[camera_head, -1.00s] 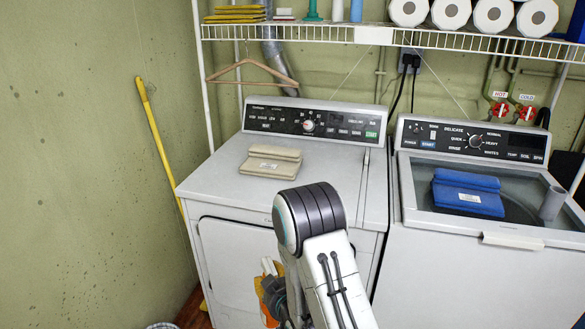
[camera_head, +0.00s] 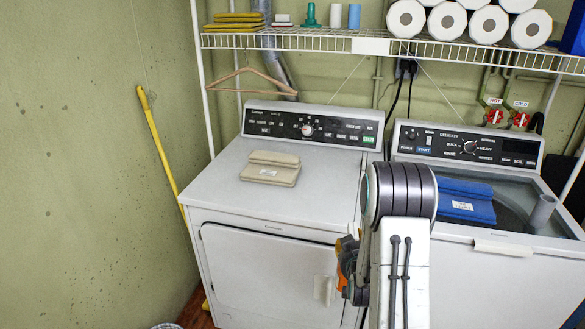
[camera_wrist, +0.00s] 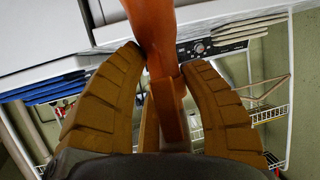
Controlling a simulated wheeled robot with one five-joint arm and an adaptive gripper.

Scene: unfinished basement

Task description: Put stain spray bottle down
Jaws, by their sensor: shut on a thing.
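My gripper (camera_wrist: 162,62) is shut on the stain spray bottle (camera_wrist: 157,25), which shows as an orange piece between the two ridged tan finger pads in the wrist view. In the head view my gripper (camera_head: 350,270) is low in front of the right side of the left machine, partly behind my arm. A little orange (camera_head: 345,250) shows beside it there; most of the bottle is hidden. The bottle is held in the air, with no support visible under it.
The left white machine (camera_head: 225,200) has a folded beige cloth (camera_head: 270,175) on its otherwise clear top. A wire shelf (camera_head: 300,42) hangs above both.

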